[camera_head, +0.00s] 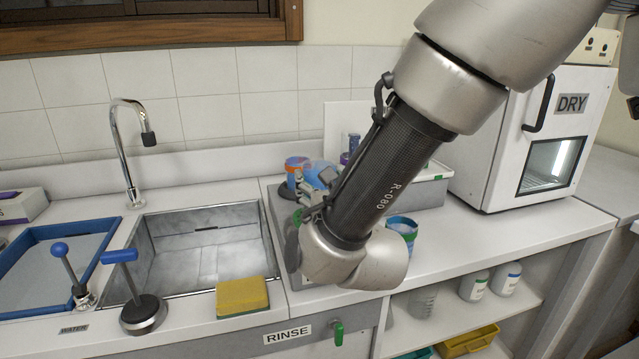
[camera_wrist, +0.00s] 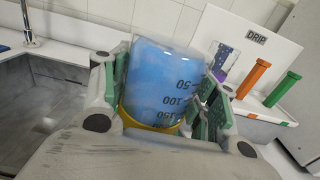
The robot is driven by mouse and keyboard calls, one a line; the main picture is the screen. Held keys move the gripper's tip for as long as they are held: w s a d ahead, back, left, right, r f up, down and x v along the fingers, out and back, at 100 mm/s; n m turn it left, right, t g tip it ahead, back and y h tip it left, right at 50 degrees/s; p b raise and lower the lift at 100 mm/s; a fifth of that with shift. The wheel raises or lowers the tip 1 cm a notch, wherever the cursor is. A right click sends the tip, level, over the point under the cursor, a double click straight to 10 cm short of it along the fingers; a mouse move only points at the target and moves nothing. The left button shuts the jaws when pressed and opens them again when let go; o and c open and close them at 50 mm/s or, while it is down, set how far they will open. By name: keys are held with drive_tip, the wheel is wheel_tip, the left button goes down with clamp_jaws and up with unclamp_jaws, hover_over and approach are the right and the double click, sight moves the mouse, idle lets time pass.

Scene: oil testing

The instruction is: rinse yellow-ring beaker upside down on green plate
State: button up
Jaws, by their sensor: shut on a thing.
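My gripper (camera_wrist: 165,100) is shut on the yellow-ring beaker (camera_wrist: 165,82), with green-padded fingers on both sides of it. The beaker looks blue inside; its yellow ring is at the near, lower end in the wrist view, and the 50 mark is at the far, upper end, above 100 and 150. In the head view my gripper (camera_head: 312,198) is over the grey rinse station behind the RINSE label (camera_head: 288,334), and blue shows beside it. A little green (camera_head: 292,250) shows left of my wrist; my arm hides most of the station, so contact with the plate cannot be told.
The sink (camera_head: 205,250) is to the left, with a yellow sponge (camera_head: 242,297) at its front edge. A blue cup-like vessel (camera_head: 403,226) stands right of my wrist. The DRY oven (camera_head: 535,130) stands right.

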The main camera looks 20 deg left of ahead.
sight(320, 163)
drive_tip(key=shift+f, duration=0.85)
idle(1.8)
drive_tip(key=shift+r, duration=3.3)
